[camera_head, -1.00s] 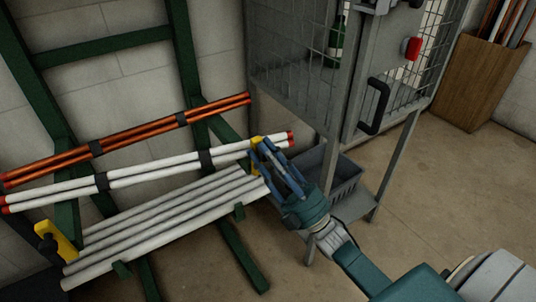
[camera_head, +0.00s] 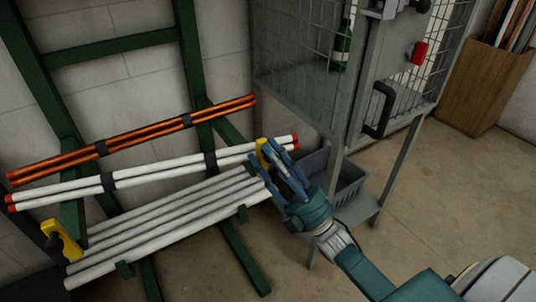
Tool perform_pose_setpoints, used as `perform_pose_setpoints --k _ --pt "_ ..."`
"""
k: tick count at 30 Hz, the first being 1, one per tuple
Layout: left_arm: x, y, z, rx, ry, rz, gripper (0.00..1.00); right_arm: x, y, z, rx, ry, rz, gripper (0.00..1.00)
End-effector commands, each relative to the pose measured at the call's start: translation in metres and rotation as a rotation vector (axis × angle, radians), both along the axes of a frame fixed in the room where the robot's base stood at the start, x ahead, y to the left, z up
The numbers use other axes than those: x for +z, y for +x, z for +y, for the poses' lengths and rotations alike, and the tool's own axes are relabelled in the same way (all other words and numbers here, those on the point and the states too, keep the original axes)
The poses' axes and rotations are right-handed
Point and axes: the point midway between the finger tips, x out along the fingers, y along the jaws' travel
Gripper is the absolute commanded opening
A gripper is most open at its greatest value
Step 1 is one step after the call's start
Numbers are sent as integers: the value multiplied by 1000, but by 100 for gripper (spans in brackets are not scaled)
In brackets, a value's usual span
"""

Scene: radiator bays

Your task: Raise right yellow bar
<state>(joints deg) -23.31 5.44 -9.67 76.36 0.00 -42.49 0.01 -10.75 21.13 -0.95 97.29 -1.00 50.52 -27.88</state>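The right yellow bar (camera_head: 263,153) is a small upright yellow piece at the right end of the rack, by the ends of the white tubes. My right gripper (camera_head: 269,158) is at it, with blue fingers spread to either side of the yellow piece. The fingers look open around it; I cannot tell whether they touch it, and they hide its lower part. A second yellow bar (camera_head: 66,238) with a dark part beside it sits at the rack's left end. My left gripper is not in view.
White red-tipped tubes (camera_head: 140,177) and orange tubes (camera_head: 130,142) rest on the green rack (camera_head: 188,40). Grey tubes (camera_head: 170,217) lie lower. A wire cage (camera_head: 300,60) and grey basket (camera_head: 350,180) stand close behind my gripper.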

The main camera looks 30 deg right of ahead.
Motion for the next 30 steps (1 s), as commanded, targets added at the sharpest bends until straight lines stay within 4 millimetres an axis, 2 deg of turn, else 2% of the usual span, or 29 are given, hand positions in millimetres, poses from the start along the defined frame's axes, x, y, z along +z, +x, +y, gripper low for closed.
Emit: perform_pose_setpoints --k 5,18,24,30 --pt "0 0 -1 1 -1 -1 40 -11 -9 -5 -2 1 5 40" --pt "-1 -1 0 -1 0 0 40 -69 -67 -32 0 0 3 40" --pt "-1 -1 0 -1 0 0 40 -79 -79 -37 2 0 0 40" --pt "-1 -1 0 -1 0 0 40 -80 -80 -38 2 -1 -1 40"
